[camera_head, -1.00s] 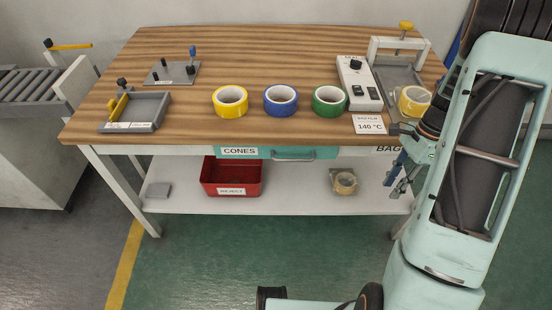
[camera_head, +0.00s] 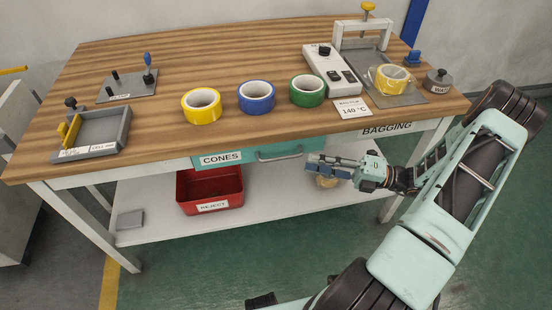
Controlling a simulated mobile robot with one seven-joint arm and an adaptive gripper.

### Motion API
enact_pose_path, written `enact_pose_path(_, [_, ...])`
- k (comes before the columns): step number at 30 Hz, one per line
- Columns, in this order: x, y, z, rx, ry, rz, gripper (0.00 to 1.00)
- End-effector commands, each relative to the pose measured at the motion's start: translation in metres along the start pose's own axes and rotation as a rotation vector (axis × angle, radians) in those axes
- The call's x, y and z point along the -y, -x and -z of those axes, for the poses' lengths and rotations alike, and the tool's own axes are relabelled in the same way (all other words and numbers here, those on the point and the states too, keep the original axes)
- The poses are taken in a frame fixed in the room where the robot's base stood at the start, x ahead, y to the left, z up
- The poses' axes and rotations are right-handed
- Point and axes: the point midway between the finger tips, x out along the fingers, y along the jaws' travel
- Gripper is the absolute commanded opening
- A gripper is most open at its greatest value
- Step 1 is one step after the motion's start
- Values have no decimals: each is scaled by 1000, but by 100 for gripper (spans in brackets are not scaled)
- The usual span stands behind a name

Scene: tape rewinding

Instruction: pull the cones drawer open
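The cones drawer (camera_head: 243,160) has a teal front with a white CONES label and sits under the table's front edge. It looks shut. Its bar handle (camera_head: 280,154) is on the right part of the front. My gripper (camera_head: 310,165) is in front of the table, just right of the handle in the picture, with its fingers pointing left. It appears apart from the handle, though the depth between them is hard to judge. Nothing shows held in it. The finger gap is too small to read. The drawer's right end is partly hidden by my gripper.
On the wooden tabletop (camera_head: 225,60) stand yellow (camera_head: 202,117), blue (camera_head: 257,107) and green (camera_head: 307,100) tape rolls, and a white sealer (camera_head: 330,75). A red REJECT bin (camera_head: 210,200) is on the lower shelf (camera_head: 290,200). A tan roll (camera_head: 327,182) is partly hidden behind my gripper.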

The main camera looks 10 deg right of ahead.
Motion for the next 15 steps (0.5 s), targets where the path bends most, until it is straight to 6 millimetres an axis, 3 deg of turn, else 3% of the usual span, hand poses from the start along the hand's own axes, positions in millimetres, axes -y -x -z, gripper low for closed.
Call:
enact_pose_path(9, [1, -60, 2, -6, 1, 1, 26])
enact_pose_path(15, [1, -88, 2, -6, 3, 3, 26])
